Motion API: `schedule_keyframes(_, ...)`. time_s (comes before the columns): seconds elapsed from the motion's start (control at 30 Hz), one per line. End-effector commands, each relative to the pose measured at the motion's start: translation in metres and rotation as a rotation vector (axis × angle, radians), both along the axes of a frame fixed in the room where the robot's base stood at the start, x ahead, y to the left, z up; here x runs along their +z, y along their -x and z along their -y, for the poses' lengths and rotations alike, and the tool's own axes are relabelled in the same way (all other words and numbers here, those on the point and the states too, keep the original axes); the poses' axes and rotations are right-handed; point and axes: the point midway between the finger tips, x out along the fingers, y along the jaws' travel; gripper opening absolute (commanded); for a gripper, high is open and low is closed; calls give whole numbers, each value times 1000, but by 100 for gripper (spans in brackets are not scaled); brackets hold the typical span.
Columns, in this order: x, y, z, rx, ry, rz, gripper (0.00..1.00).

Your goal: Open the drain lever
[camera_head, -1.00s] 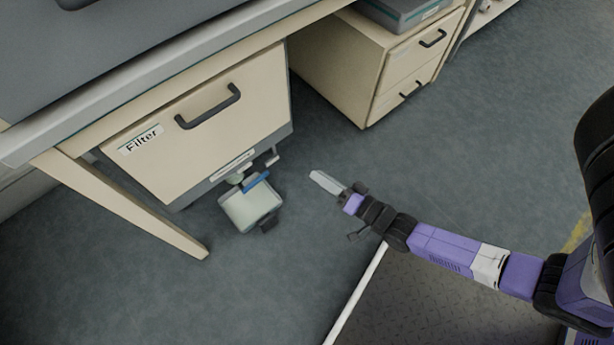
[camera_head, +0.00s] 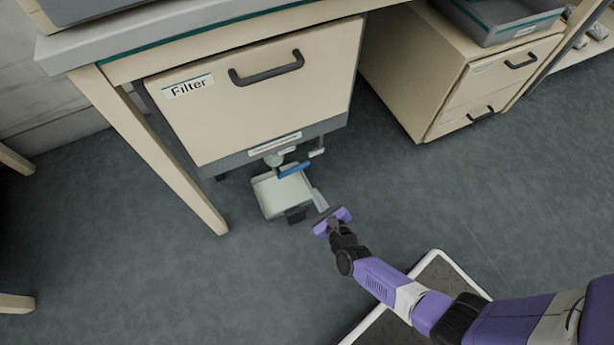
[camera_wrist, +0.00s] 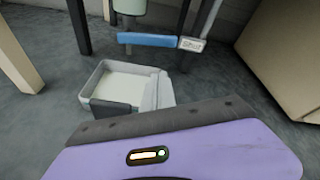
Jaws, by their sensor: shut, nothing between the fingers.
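The blue drain lever (camera_head: 294,170) sits under the front of the Filter cabinet (camera_head: 265,100), beside a pale green drain outlet (camera_head: 273,160). In the wrist view the lever (camera_wrist: 147,40) lies crosswise across the outlet, with a small white tag (camera_wrist: 192,44) at its right end. A pale catch tray (camera_head: 268,200) stands on the floor below it. My gripper (camera_head: 319,199) is shut and empty, just right of the tray and lower than the lever. In the wrist view its pale fingers (camera_wrist: 158,91) overlap the tray's right side; contact cannot be told.
A table leg (camera_head: 165,160) stands left of the cabinet. A drawer unit (camera_head: 415,75) stands to the right, with a grey bin (camera_head: 500,25) on top. A dark block (camera_head: 297,214) is at the tray's front. The floor between the cabinet and drawer unit is clear.

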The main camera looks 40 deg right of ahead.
Motion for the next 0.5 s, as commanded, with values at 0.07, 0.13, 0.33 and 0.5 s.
schedule_keyframes(0.07,-10,8,2,-48,-123,10,0)
schedule_keyframes(0.13,-12,10,2,-79,-203,27,0)
schedule_keyframes(0.33,-14,6,3,-109,-289,56,0)
schedule_keyframes(0.5,-23,-13,9,-108,-289,58,0)
